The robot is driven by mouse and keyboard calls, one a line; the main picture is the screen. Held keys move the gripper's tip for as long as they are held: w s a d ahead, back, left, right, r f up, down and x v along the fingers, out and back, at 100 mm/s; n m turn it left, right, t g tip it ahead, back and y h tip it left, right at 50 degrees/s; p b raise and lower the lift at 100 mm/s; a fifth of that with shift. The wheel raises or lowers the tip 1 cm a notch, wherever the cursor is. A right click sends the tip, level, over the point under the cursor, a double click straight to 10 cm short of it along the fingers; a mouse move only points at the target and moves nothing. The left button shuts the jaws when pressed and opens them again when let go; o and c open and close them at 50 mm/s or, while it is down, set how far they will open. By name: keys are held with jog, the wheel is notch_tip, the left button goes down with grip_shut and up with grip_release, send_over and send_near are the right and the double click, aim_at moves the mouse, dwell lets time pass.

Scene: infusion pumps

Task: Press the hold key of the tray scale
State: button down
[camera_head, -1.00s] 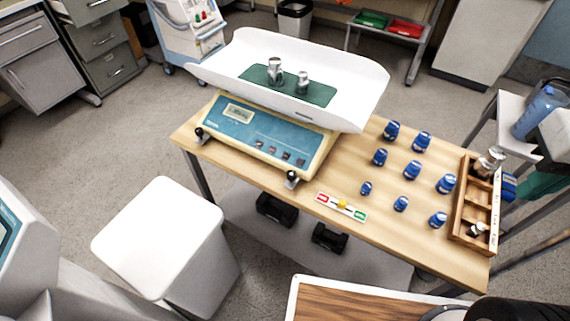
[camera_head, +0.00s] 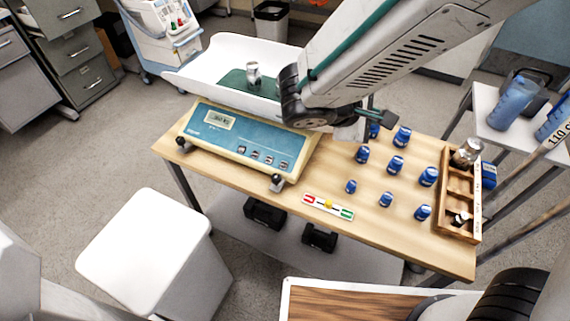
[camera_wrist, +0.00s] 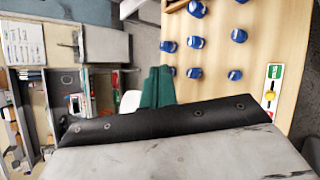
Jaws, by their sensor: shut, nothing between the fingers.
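The tray scale (camera_head: 215,142) stands on the left of the wooden table, with a cream body, a blue front panel and a lit display (camera_head: 220,120). A row of small dark keys (camera_head: 262,158) runs along the panel's lower right; their labels are too small to read, so I cannot tell which is hold. Its white tray (camera_head: 205,64) carries a green mat and a metal weight (camera_head: 253,73). My gripper (camera_head: 384,118) is shut and empty, above the table right of the scale, apart from the keys. My arm hides the tray's right part. The wrist view does not clearly show the keys.
Several blue weights (camera_head: 396,165) stand on the table's right half, beside a wooden box (camera_head: 460,190). A white stool (camera_head: 145,235) stands at the front left.

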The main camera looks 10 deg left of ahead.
jog(key=a+f+n+t+y, duration=0.2)
jog(key=a+f+n+t, duration=0.3)
jog(key=a, duration=0.6)
jog(key=n+t+y, duration=0.2)
jog(key=n+y, duration=0.1)
jog(key=n, duration=0.2)
send_over(284, 165)
jog(key=s+a, duration=0.2)
jog(key=s, duration=0.4)
notch_tip(284, 165, down, 7)
jog(key=shift+w+a+r, duration=0.1)
jog(key=shift+r, duration=0.1)
jog(key=shift+w+d+f, duration=0.2)
jog(key=shift+w+f, duration=0.35)
jog(key=shift+f, duration=0.8)
jog(key=shift+w+d+f, duration=0.25)
jog(key=shift+w+f, duration=0.3)
jog(key=shift+f, duration=0.8)
jog(key=shift+w+d+f, duration=0.2)
jog(key=shift+w+f, duration=0.35)
jog(key=shift+f, duration=0.8)
jog(key=shift+f, duration=0.1)
jog(key=shift+w+f, duration=0.15)
jog(key=shift+f, duration=0.1)
